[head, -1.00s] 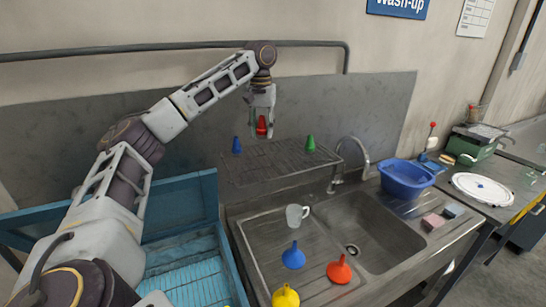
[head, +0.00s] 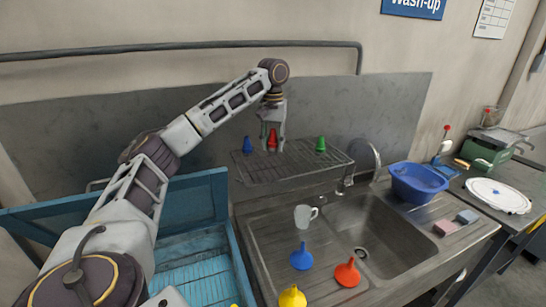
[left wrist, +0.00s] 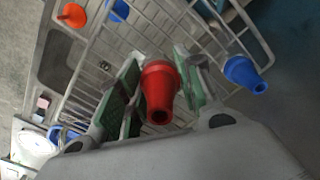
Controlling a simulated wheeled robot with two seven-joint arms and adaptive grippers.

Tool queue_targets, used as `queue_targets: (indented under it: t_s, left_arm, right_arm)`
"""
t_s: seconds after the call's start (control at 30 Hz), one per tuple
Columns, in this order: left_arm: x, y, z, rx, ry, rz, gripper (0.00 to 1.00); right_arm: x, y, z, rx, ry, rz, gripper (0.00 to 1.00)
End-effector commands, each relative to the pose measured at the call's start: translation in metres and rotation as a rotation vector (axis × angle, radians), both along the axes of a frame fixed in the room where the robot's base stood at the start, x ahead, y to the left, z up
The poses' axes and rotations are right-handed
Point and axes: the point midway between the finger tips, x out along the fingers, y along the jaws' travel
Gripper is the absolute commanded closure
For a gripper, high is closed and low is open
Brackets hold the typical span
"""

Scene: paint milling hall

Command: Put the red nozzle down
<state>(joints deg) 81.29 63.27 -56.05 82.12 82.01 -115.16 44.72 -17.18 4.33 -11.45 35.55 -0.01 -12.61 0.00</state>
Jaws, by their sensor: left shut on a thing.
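The red nozzle (head: 272,139) is upright between the fingers of my left gripper (head: 273,143), which is shut on it. It is at the wire rack (head: 290,170) above the sink, between a blue nozzle (head: 247,144) on the left and a green nozzle (head: 320,144) on the right. I cannot tell whether its base touches the rack. In the left wrist view the red nozzle (left wrist: 160,93) sits between the finger pads, with the rack wires behind it and the blue nozzle (left wrist: 244,74) to the right. My right gripper is not in view.
Below are the sink (head: 375,235) and its drainboard, with a white mug (head: 304,216), a blue funnel (head: 302,258), an orange-red funnel (head: 347,273) and a yellow funnel (head: 292,297). A tap (head: 374,158) and blue basin (head: 418,183) stand right. A blue crate (head: 195,270) is at lower left.

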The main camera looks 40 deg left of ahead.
Motion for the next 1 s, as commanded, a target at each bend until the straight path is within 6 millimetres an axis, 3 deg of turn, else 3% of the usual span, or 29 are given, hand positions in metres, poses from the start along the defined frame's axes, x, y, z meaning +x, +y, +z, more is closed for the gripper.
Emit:
queue_targets:
  t_s: [0.23, 0.67, 1.0]
  left_arm:
    - [0.0, 0.0, -0.015, 0.0, -0.001, 0.001, 0.89]
    - [0.0, 0.0, -0.018, 0.0, 0.0, 0.001, 0.89]
    - [0.0, 0.001, -0.047, 0.0, 0.0, 0.002, 0.89]
  right_arm:
    - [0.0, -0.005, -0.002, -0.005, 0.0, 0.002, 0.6]
    - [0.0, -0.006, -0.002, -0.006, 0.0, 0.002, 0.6]
    - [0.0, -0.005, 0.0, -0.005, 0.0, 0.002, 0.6]
